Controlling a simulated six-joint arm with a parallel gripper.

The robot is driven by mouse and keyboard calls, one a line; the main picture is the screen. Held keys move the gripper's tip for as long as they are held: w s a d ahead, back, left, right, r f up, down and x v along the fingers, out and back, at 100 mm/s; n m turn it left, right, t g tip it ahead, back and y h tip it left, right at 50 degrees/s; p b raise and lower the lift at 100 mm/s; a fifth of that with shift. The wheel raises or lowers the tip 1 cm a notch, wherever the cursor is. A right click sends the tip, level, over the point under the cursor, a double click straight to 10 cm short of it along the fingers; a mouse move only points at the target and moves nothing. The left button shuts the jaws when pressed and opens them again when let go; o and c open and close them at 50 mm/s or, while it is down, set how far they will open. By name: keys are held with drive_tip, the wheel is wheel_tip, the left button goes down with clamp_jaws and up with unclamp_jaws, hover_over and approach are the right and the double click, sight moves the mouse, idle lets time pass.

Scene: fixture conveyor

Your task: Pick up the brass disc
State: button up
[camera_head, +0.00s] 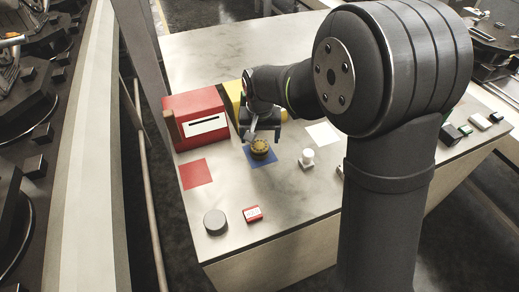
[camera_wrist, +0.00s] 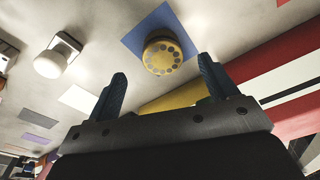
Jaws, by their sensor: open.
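The brass disc (camera_head: 259,148) is round and gold, with a ring of dark dots on its face. It sits on a blue square (camera_head: 266,161) on the light table. In the wrist view the disc (camera_wrist: 162,56) lies beyond the fingertips, on the blue square (camera_wrist: 135,40). My gripper (camera_head: 262,137) is just above and behind the disc in the head view. In the wrist view my gripper (camera_wrist: 160,80) has its two dark fingers spread wide with nothing between them, and the disc shows ahead of the gap.
A red box (camera_head: 197,121) stands left of the gripper, with a yellow object (camera_head: 235,92) behind the gripper. A white knob (camera_head: 308,157) stands right of the disc. A grey cylinder (camera_head: 215,222) and small red block (camera_head: 253,213) lie nearer the front. A red square (camera_head: 196,174) is flat on the table.

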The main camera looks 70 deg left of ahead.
sight(259, 145)
drive_tip(key=shift+w+a+f, duration=0.1)
drive_tip(key=shift+a+f, duration=0.2)
drive_tip(key=shift+f, duration=0.85)
drive_tip(key=shift+w+a+f, duration=0.1)
drive_tip(key=shift+a+f, duration=0.15)
drive_tip(key=shift+f, duration=0.85)
drive_tip(key=shift+w+a+f, duration=0.1)
drive_tip(key=shift+a+f, duration=0.2)
drive_tip(key=shift+f, duration=0.85)
drive_tip(key=c, duration=1.3)
